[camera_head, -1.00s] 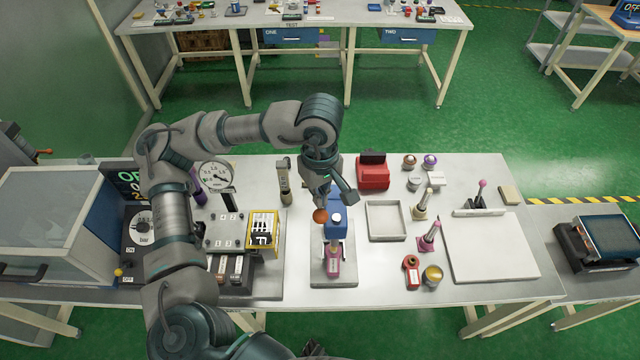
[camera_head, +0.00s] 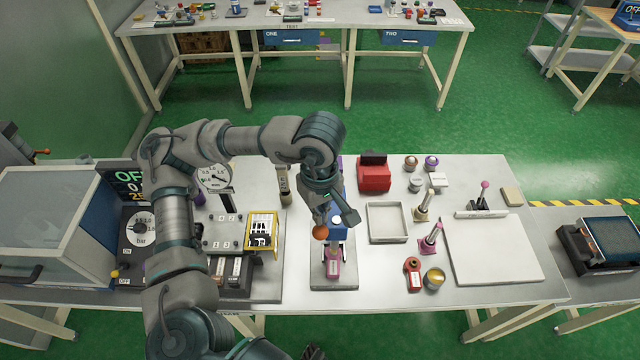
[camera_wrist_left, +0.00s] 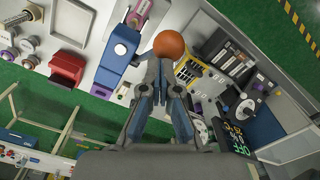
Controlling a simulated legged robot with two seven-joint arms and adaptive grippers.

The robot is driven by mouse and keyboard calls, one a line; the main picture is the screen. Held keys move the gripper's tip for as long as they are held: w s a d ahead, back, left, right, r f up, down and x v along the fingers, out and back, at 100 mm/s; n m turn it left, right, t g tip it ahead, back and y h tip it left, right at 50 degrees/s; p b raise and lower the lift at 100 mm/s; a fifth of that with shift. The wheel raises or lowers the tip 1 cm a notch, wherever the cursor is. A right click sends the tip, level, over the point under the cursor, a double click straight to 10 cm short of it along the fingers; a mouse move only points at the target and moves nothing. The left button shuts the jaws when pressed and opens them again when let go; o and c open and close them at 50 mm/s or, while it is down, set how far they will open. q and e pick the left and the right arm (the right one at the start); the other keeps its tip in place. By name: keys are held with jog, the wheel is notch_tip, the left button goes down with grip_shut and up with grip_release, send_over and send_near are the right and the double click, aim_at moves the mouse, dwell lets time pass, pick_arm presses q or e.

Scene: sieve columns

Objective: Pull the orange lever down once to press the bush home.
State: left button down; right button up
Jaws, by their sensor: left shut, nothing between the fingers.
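The orange lever's ball knob (camera_head: 320,232) is at the left side of the blue press head (camera_head: 338,233), which has a white round cap. In the left wrist view the orange knob (camera_wrist_left: 168,45) is just beyond my fingertips, beside the blue press (camera_wrist_left: 118,55). My left gripper (camera_head: 322,222) is shut and empty, its fingertips at the knob's upper side, touching or very close. A pink part (camera_head: 333,262) stands under the press head on the grey base (camera_head: 333,284). The bush itself cannot be made out. My right gripper is not seen clearly.
An empty shallow tray (camera_head: 388,223) lies right of the press, with a red block (camera_head: 374,174) behind it. A yellow-framed rack (camera_head: 263,230) stands to the left. Pink-handled tools and a white board (camera_head: 492,250) are farther right.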

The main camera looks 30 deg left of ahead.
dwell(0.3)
pick_arm(q)
jog(key=shift+s+d+f+b, duration=0.6)
jog(key=shift+s+f+b, duration=0.1)
jog(key=shift+s+f, duration=0.2)
jog(key=shift+s+d+f+b, duration=0.5)
jog(key=shift+s+f+b, duration=0.3)
jog(key=shift+s+f, duration=0.1)
